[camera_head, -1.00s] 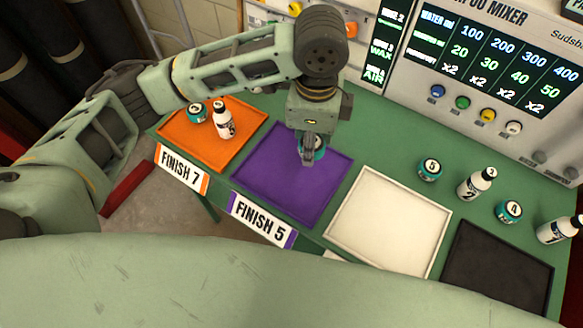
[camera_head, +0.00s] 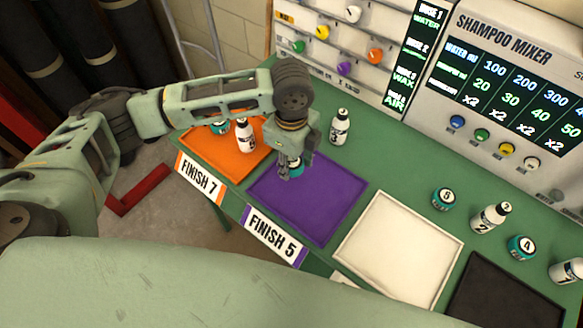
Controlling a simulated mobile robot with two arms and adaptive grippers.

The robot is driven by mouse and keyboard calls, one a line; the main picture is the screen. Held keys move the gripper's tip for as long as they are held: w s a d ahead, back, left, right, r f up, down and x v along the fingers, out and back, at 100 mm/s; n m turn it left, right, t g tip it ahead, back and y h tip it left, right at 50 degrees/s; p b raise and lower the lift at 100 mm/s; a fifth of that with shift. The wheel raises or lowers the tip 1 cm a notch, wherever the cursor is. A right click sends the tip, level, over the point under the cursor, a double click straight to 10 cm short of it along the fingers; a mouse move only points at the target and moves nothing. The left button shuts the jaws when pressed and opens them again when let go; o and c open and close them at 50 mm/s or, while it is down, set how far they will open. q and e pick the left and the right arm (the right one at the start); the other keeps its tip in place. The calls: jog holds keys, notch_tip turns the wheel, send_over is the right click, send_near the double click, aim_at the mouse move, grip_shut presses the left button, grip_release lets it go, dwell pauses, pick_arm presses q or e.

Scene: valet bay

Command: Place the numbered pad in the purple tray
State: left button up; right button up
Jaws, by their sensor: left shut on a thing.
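The purple tray (camera_head: 310,210) lies on the green table, with a "FINISH 5" label (camera_head: 271,236) on its front edge. My left gripper (camera_head: 289,170) is over the tray's back left part, pointing down. It is shut on a small round teal pad (camera_head: 297,169), mostly hidden by the fingers; its number cannot be read. I cannot tell whether the pad touches the tray floor. Nothing else shows in the purple tray. My right gripper is not in view.
The orange tray (camera_head: 209,160) at left holds a teal pad (camera_head: 220,127) and a white bottle (camera_head: 243,135). A bottle (camera_head: 340,127) stands behind the purple tray. The white tray (camera_head: 392,250) is empty. Several pads and bottles stand at right, near the black tray (camera_head: 500,300).

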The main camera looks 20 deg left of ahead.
aim_at(291, 171)
pick_arm(q)
jog(key=shift+f, duration=1.95)
jog(key=shift+f+p, duration=0.15)
jog(key=shift+p, duration=0.15)
jog(key=o, duration=0.9)
jog(key=shift+o, duration=0.2)
notch_tip(291, 171, up, 12)
jog(key=shift+r+b, duration=0.2)
jog(key=shift+b, duration=0.4)
jog(key=shift+s, duration=0.1)
